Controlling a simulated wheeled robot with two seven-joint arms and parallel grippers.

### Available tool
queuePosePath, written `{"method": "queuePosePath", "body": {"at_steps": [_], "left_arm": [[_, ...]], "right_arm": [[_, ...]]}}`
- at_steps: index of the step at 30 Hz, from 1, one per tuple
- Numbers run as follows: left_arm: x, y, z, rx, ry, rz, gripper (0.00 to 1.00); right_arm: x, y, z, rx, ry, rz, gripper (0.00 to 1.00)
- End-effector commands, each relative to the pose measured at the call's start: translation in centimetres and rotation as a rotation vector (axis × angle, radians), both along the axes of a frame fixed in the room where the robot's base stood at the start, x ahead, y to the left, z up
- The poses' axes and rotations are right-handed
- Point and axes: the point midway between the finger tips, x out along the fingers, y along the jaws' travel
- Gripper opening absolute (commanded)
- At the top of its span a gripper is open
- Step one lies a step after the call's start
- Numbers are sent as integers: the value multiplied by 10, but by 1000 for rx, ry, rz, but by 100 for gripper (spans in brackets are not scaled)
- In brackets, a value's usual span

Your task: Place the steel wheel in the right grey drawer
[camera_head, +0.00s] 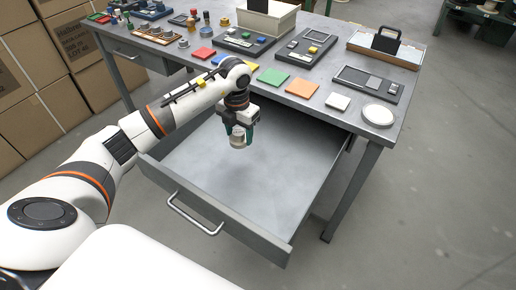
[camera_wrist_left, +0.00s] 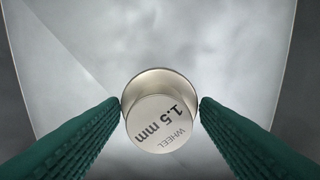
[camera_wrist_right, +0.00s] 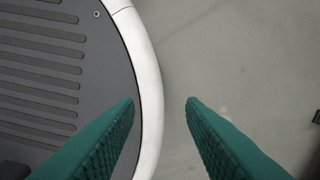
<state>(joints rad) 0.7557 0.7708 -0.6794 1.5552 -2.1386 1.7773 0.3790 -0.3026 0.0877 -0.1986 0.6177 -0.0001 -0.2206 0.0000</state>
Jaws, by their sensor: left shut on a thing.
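The steel wheel (camera_wrist_left: 160,112) is a small silvery cylinder; its top reads "WHEEL 1.5 mm". My left gripper (camera_head: 240,134) is shut on it and holds it over the open right grey drawer (camera_head: 205,205). In the head view the wheel (camera_head: 238,141) shows between the fingertips, apart from the drawer floor. In the left wrist view the green fingers (camera_wrist_left: 160,105) touch the wheel on both sides, with the bare drawer floor behind. My right gripper (camera_wrist_right: 160,102) shows in the right wrist view, its fingers apart with nothing between them.
The grey table (camera_head: 315,112) above the drawer carries coloured tiles, trays, a white box (camera_head: 268,18) and a white round disc (camera_head: 378,115). A second, closed drawer (camera_head: 130,52) is at the left. Cardboard boxes (camera_head: 45,75) stand at the far left. The open drawer looks empty.

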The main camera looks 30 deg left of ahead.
Motion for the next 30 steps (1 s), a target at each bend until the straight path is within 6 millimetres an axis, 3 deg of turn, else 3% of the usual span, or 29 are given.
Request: {"method": "queuePosePath", "body": {"at_steps": [6,19,30], "left_arm": [[-1,0,-41,-2,5,15,26],[-1,0,-89,-2,4,12,26],[0,0,-97,0,1,10,26]], "right_arm": [[3,8,3,11,-5,-3,36],[3,11,4,15,-6,-3,36],[4,6,2,8,-7,0,36]]}}
